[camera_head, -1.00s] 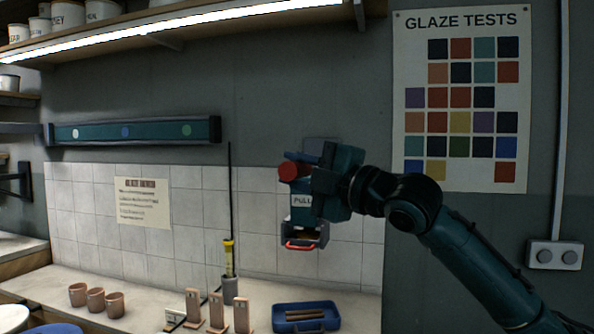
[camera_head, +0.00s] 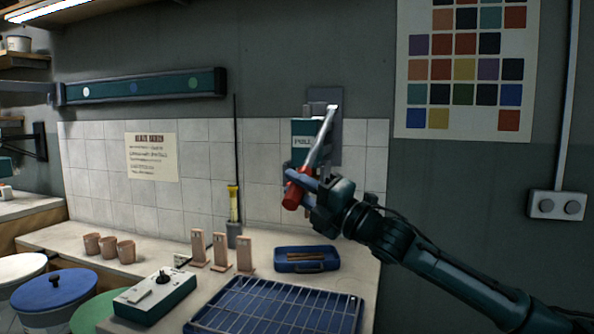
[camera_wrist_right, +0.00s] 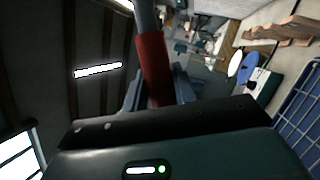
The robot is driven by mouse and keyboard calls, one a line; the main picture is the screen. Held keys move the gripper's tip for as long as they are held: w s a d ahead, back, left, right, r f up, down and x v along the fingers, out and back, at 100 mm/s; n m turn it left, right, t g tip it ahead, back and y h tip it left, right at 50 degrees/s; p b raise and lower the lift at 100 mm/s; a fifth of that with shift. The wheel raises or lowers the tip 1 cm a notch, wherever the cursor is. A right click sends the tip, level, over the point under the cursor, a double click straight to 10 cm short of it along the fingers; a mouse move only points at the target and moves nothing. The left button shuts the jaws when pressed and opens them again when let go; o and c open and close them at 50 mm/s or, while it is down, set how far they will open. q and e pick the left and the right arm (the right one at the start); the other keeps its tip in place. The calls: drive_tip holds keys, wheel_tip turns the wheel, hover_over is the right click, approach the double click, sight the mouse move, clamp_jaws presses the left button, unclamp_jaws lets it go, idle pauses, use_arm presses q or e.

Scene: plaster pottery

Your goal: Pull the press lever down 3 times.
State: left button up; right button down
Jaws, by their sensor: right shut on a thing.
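The press lever is a metal bar (camera_head: 322,138) with a red grip (camera_head: 292,197) at its lower end. My right gripper (camera_head: 298,186) is shut on the red grip. In the right wrist view, the red grip (camera_wrist_right: 153,62) sits between the fingers, with the metal bar running up out of the picture. The lower part of the press is hidden behind the grip and gripper. My left gripper is not in view.
Below the lever, a blue tray (camera_head: 306,266) with brown sticks stands on the counter. A blue wire rack (camera_head: 275,308) and a control box with a knob (camera_head: 155,298) are in front. Several small stands and cups line the counter at the left.

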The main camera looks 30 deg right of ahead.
use_arm(q)
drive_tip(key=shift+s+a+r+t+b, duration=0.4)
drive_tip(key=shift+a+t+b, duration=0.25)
drive_tip(key=shift+b, duration=0.6)
use_arm(e)
drive_tip(key=w+d+f+n+y, duration=0.2)
drive_tip(key=w+d+f+n, duration=0.1)
drive_tip(key=f, duration=0.5)
drive_tip(key=shift+d+n, duration=0.35)
drive_tip(key=shift+n, duration=0.15)
drive_tip(key=shift+w, duration=0.1)
drive_tip(key=c, duration=1.1)
unclamp_jaws()
drive_tip(key=shift+r, duration=0.15)
drive_tip(key=shift+c, duration=0.2)
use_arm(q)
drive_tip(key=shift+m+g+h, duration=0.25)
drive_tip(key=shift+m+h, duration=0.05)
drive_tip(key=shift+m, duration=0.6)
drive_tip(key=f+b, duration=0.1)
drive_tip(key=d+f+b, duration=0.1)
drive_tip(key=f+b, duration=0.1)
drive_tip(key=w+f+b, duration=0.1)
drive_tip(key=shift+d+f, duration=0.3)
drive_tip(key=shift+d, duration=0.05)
use_arm(e)
drive_tip(key=v, duration=1.3)
drive_tip(key=shift+d+r, duration=0.15)
